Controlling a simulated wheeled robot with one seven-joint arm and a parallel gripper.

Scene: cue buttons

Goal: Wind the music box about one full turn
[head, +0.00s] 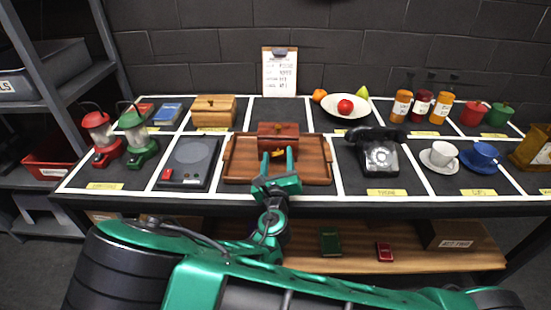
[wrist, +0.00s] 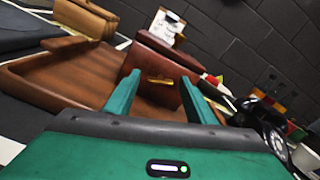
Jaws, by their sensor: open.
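The music box (head: 278,136) is a dark red-brown wooden box standing on a wooden tray (head: 318,172) in the middle of the table. In the wrist view the music box (wrist: 160,55) shows its near face with a small gold winding key (wrist: 161,81). The key also shows faintly in the head view (head: 277,154). My gripper (head: 278,163) is in front of this face, over the tray. In the wrist view my gripper (wrist: 159,88) is open, its green fingers either side of the key in the picture. The key looks untouched; its exact depth from the fingertips is unclear.
A black telephone (head: 379,155) stands right of the tray, and a grey device with a red button (head: 190,160) stands left. A light wooden box (head: 213,110) and a fruit plate (head: 345,105) are behind. Lanterns (head: 138,140) stand at far left.

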